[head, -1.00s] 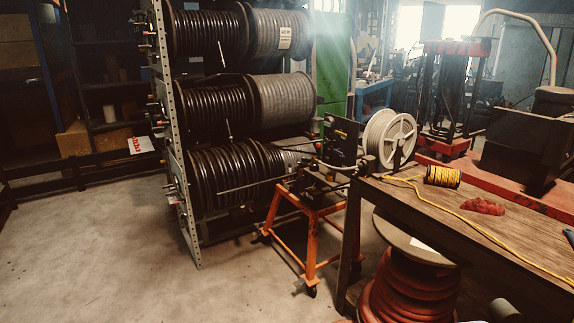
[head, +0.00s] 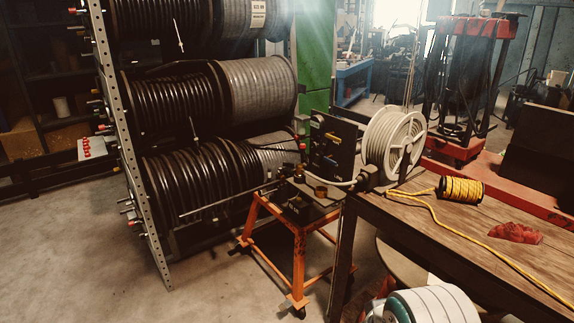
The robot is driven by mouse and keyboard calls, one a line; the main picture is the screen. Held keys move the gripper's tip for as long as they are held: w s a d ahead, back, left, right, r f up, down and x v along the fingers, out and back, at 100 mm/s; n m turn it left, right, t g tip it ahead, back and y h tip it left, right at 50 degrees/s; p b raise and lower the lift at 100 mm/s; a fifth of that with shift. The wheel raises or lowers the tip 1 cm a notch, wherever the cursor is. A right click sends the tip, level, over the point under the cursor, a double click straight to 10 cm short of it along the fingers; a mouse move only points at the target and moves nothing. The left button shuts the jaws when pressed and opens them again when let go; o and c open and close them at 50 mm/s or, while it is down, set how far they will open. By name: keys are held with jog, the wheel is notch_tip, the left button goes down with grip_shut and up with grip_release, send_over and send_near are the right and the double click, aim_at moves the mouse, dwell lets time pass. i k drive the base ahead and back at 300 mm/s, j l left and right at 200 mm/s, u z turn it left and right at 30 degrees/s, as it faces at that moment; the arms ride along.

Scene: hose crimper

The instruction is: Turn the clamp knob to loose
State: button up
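The hose crimper appears to be the small machine with a dark upright panel (head: 332,145) on an orange wheeled stand (head: 298,235), in the middle of the head view. Small fittings show on it, including a brass-coloured round part (head: 320,191) low in front and a red spot at its left side. I cannot tell which of these is the clamp knob or how it is turned. A long thin rod (head: 228,200) sticks out to the left of the machine.
A rack of black hose reels (head: 170,95) stands left of the stand. A wooden bench (head: 440,225) adjoins it at right, bearing a white reel (head: 392,140), yellow cord spool (head: 461,190) and red cloth (head: 515,233). Open concrete floor (head: 80,250) lies at front left.

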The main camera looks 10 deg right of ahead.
aim_at(289, 166)
jog(key=u, duration=0.8)
jog(key=i+u, duration=0.2)
jog(key=i, duration=0.95)
jog(key=i+z, duration=0.15)
jog(key=i, duration=0.5)
jog(key=i+j+z, duration=0.15)
jog(key=i, duration=0.5)
jog(key=i+l+z, duration=0.1)
jog(key=z, duration=1.35)
jog(key=i+l, duration=0.3)
jog(key=l+z, duration=0.05)
